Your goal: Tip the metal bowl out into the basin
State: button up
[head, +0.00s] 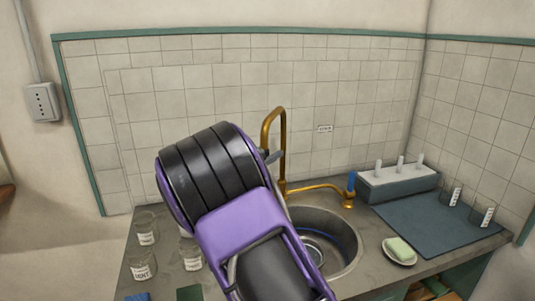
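The basin (345,232) is a round metal sink set in the grey counter, right of my arm, which covers its left part. Curved bluish rings show low inside it; I cannot tell what they are. A brass tap (282,125) rises behind the basin. I cannot make out the metal bowl; my large purple and black arm covers the middle of the view and may hide it. My gripper is not visible. A small grey piece shows at the arm's right edge, too little to identify.
Labelled glass jars (143,266) stand on the counter at left. Right of the basin are a soap dish (398,255) with green soap, a blue-grey mat (425,228), a grey rack (390,185) with white pegs, and two labelled glasses (481,214). The tiled wall (370,110) closes the back.

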jog(key=shift+d, duration=0.15)
jog(key=v, duration=1.7)
jog(key=shift+a, duration=0.3)
